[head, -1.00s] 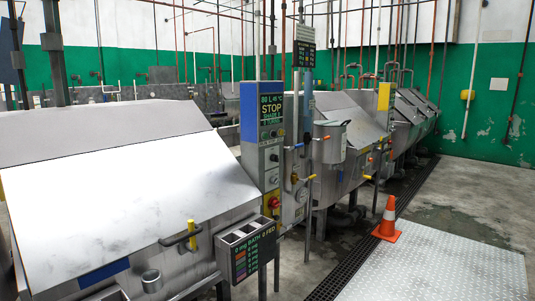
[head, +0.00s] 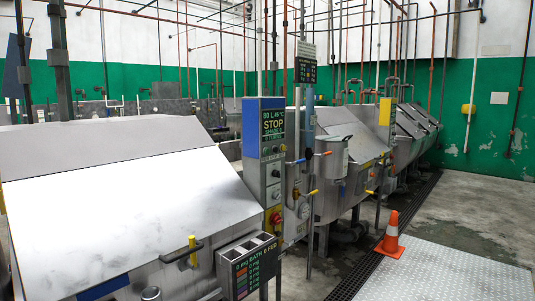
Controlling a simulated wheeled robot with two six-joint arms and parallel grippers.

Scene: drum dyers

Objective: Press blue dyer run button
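The blue dyer's control column (head: 263,160) stands right of the large steel drum dyer (head: 120,200). Its top is blue, with a display (head: 273,125) reading "80 L 45 °C", "STOP" and "SHADE". Below the display are small knobs and buttons (head: 275,174) on a grey panel; I cannot tell which is the run button. Lower down is a red rotary switch on a yellow plate (head: 275,218). Neither of my grippers is in view.
A bath display box (head: 250,267) juts out at the front of the dyer. More dyers (head: 408,132) line up behind. An orange cone (head: 391,235) stands by the floor drain (head: 370,268). The metal floor plate (head: 440,270) at right is clear.

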